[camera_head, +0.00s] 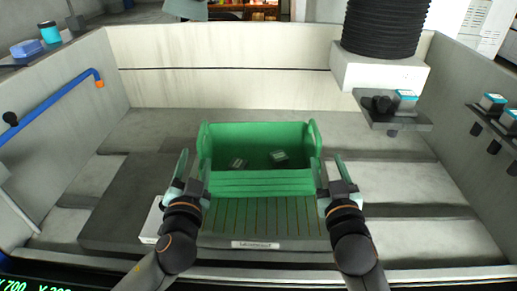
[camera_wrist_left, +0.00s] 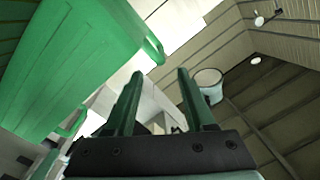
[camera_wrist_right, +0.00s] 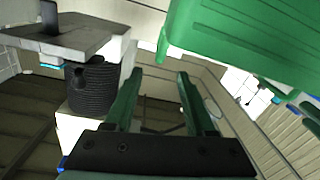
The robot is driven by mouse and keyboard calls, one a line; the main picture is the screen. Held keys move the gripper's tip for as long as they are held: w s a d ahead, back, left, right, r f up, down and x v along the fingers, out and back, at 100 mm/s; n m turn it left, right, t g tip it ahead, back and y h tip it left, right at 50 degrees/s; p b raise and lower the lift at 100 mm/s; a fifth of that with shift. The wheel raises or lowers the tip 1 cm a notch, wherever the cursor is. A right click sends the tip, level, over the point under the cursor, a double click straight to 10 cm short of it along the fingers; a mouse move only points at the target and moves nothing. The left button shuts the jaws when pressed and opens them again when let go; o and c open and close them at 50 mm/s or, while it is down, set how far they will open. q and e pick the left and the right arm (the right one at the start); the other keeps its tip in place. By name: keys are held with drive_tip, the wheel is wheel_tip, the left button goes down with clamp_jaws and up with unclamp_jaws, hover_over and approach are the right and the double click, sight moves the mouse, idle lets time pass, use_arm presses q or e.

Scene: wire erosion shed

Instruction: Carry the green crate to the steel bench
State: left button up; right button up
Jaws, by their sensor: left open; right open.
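My left gripper (camera_head: 182,165) is open and empty just off the crate's left end. My right gripper (camera_head: 332,172) is open and empty just off its right end. In the left wrist view the crate (camera_wrist_left: 62,60) is at upper left, apart from the fingers (camera_wrist_left: 155,95). In the right wrist view the crate (camera_wrist_right: 245,35) is at upper right, apart from the fingers (camera_wrist_right: 160,95). I cannot identify the steel bench.
Tank walls (camera_head: 220,60) enclose the crate. A black ribbed column (camera_head: 386,25) on a pale block hangs at upper right, with a bracket (camera_head: 392,118) below it. A blue pipe (camera_head: 50,100) runs along the left wall. Small boxes (camera_head: 493,102) sit at the right.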

sight(201, 129)
use_arm(q)
drive_tip(key=shift+w, duration=0.15)
use_arm(e)
drive_tip(key=shift+w, duration=0.15)
use_arm(q)
drive_tip(key=shift+r, duration=0.1)
use_arm(e)
drive_tip(key=shift+r, duration=0.1)
use_arm(q)
drive_tip(key=w, duration=1.2)
drive_tip(key=shift+w+a, duration=0.2)
drive_tip(key=shift+a, duration=0.1)
use_arm(e)
drive_tip(key=w, duration=1.2)
drive_tip(key=shift+w+a, duration=0.2)
drive_tip(key=shift+a, duration=0.05)
use_arm(q)
clamp_jaws()
use_arm(e)
clamp_jaws()
use_arm(q)
drive_tip(key=shift+a, duration=0.1)
use_arm(e)
drive_tip(key=shift+d, duration=0.1)
use_arm(q)
drive_tip(key=shift+a, duration=0.2)
use_arm(e)
drive_tip(key=shift+d, duration=0.15)
